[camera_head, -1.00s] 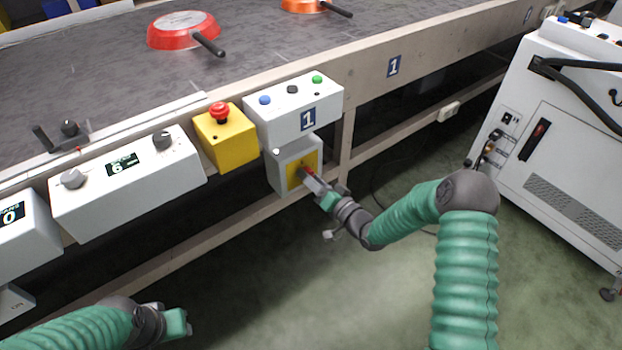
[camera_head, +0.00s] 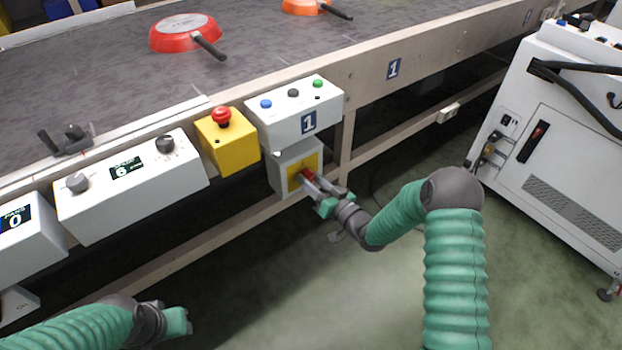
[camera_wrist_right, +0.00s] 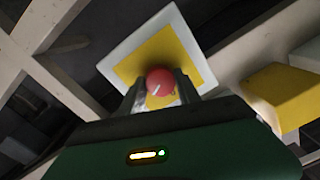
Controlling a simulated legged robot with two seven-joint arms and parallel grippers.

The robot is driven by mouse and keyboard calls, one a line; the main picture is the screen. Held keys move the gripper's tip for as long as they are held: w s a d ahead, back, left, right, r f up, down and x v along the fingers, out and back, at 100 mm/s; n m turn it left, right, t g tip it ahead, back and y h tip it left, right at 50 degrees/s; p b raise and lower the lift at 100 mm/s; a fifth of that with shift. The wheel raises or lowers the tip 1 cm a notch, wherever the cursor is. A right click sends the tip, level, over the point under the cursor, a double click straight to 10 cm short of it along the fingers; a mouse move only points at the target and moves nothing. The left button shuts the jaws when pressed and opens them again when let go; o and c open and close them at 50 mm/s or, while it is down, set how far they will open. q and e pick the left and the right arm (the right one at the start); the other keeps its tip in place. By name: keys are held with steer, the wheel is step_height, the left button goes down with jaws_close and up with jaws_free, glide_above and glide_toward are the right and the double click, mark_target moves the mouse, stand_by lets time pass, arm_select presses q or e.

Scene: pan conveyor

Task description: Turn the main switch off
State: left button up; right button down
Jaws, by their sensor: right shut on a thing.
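The main switch is a red knob (camera_head: 307,174) on a yellow plate (camera_head: 293,180) on the front of a small grey box (camera_head: 283,160) below the conveyor's edge. In the right wrist view the red knob (camera_wrist_right: 160,82) has a pale mark, tilted up to the right. My right gripper (camera_head: 312,179) is at the knob, shut on it, with one finger on each side; the fingers (camera_wrist_right: 160,92) also show in the right wrist view. My left gripper (camera_head: 181,321) is at the lower left, away from the switch; its fingers are too unclear to tell.
Above the switch is a control box (camera_head: 298,118) with blue, black and green buttons. Beside it is a yellow box (camera_head: 229,145) with a red emergency button (camera_head: 221,116). A red pan (camera_head: 185,35) lies on the conveyor. A white cabinet (camera_head: 570,130) stands right. The floor below is free.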

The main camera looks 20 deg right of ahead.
steer(key=n+p, duration=0.1)
steer(key=n, duration=0.5)
steer(key=shift+f, duration=0.1)
steer(key=shift+s+n+h, duration=0.1)
steer(key=shift+n+h, duration=0.2)
steer(key=shift+n, duration=3)
steer(key=shift+f, duration=0.1)
steer(key=c, duration=1.1)
jaws_free()
steer(key=shift+o, duration=1.2)
